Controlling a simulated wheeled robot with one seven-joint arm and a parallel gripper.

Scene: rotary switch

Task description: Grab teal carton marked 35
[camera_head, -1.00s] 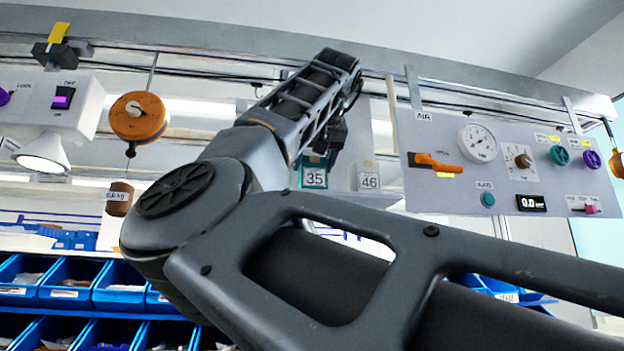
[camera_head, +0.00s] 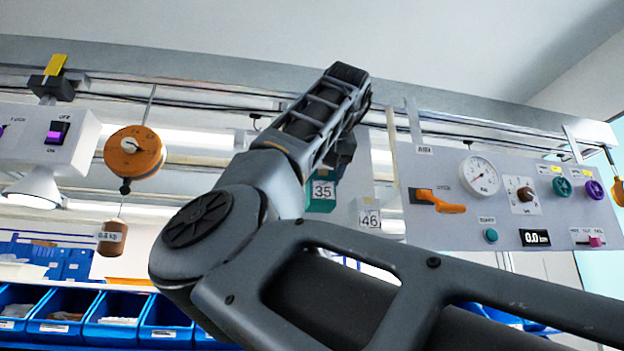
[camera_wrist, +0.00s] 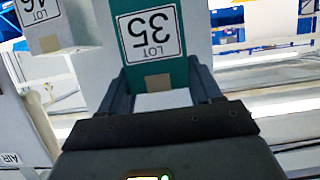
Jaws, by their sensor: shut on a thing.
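The teal carton marked 35 (camera_head: 322,193) hangs at my gripper in the head view, left of the carton marked 46. In the wrist view the teal carton (camera_wrist: 152,48) appears upside down, its "LOT 35" label facing the camera. My gripper (camera_wrist: 164,97) has one finger on each side of the carton and is shut on it. In the head view my gripper (camera_head: 335,160) is partly hidden by my own arm. The pale carton marked 46 (camera_head: 368,217) is close beside the teal one; it also shows in the wrist view (camera_wrist: 58,25).
A control panel (camera_head: 470,232) with an orange lever, gauge and knobs hangs at the right. An orange reel (camera_head: 135,152) holds a hanging brown weight (camera_head: 111,238) at the left. Blue bins (camera_head: 110,318) line the lower left.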

